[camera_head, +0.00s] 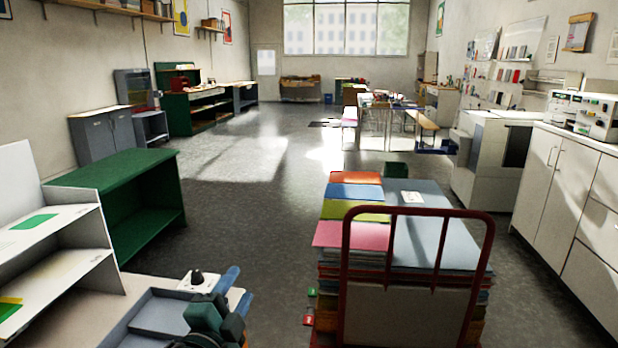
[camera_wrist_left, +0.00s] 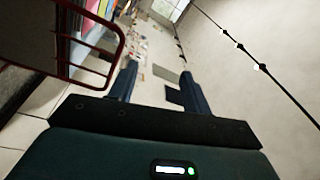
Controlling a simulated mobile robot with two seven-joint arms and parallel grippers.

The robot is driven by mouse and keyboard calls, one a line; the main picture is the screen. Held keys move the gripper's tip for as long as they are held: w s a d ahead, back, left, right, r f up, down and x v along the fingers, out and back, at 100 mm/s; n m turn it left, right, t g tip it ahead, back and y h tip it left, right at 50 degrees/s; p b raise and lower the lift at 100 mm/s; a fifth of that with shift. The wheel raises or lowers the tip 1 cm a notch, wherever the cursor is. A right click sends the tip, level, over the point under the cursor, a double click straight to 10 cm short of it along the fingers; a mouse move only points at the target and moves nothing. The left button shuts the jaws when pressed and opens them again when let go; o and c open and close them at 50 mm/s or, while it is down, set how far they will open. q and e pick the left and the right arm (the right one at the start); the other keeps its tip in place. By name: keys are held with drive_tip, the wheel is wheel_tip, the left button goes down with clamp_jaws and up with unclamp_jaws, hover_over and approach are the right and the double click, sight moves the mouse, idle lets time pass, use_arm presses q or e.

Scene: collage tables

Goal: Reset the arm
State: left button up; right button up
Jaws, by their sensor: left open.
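My left gripper (camera_head: 241,282) is at the bottom left of the head view, with its two blue fingers apart and pointing up and to the right. In the left wrist view the same gripper (camera_wrist_left: 158,70) shows its two fingers spread with nothing between them. The rest of the left arm is mostly cut off by the lower edge of the head view. My right gripper does not show in either view.
A red-framed cart (camera_head: 345,270) stacked with coloured sheets stands to the right of the gripper. A blue-grey tray (camera_head: 143,322) lies near it at bottom left. A green table (camera_head: 115,172) stands farther back. White cabinets (camera_head: 560,190) line the right; the central floor is clear.

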use_arm(q)
drive_tip(key=s+a+f+n+g+y, duration=0.4)
drive_tip(key=s+a+f+n+y, duration=0.1)
drive_tip(key=s+f+n, duration=0.35)
drive_tip(key=s+a+f+n+g, duration=0.1)
drive_tip(key=s+f+n+g, duration=0.3)
drive_tip(key=s, duration=0.7)
drive_tip(key=s+a+f+n+g, duration=0.25)
drive_tip(key=s+f+g, duration=0.4)
drive_tip(key=s, duration=0.55)
drive_tip(key=w+d+f+t+h+b, duration=0.55)
drive_tip(key=d+t+b, duration=0.3)
drive_tip(key=b, duration=0.25)
drive_tip(key=r+p, duration=0.1)
drive_tip(key=p, duration=0.4)
drive_tip(key=r+g+y+p, duration=0.1)
drive_tip(key=r+p, duration=0.1)
drive_tip(key=p, duration=0.3)
drive_tip(key=a+r+g+p, duration=0.1)
drive_tip(key=r+p, duration=0.1)
drive_tip(key=p, duration=0.4)
drive_tip(key=shift+w+m+y, duration=0.3)
drive_tip(key=shift+y, duration=0.05)
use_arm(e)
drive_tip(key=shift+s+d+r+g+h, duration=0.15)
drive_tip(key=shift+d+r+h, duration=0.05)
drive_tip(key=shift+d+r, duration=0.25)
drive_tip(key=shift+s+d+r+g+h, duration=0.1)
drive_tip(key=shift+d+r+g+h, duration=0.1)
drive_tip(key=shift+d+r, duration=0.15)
